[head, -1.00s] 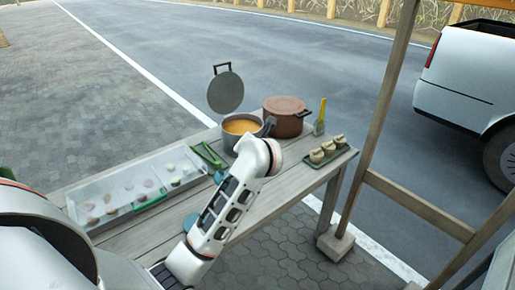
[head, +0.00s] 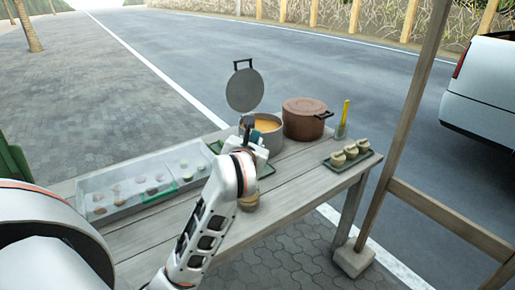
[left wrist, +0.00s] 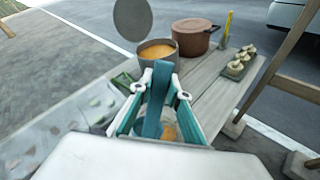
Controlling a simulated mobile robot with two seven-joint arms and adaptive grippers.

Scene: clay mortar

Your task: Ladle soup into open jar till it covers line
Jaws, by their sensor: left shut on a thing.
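The soup pot (head: 268,142), holding orange soup (head: 264,125), stands open on the table with its round lid (head: 244,90) raised behind it. In the left wrist view the pot (left wrist: 157,57) is just beyond my fingers. My left gripper (head: 246,146) is at the pot's near left side, above the table. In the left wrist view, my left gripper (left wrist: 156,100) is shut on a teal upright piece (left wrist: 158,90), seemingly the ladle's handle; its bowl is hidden. A small jar with orange contents (head: 249,203) stands partly behind my arm; its line cannot be made out. My right gripper is not in view.
A brown lidded pot (head: 304,120) stands right of the soup pot. A yellow-handled tool in a holder (head: 342,128) and a tray (head: 338,164) with several small pots are further right. A clear case (head: 125,207) with several small items fills the left. The table's front right (head: 305,190) is clear.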

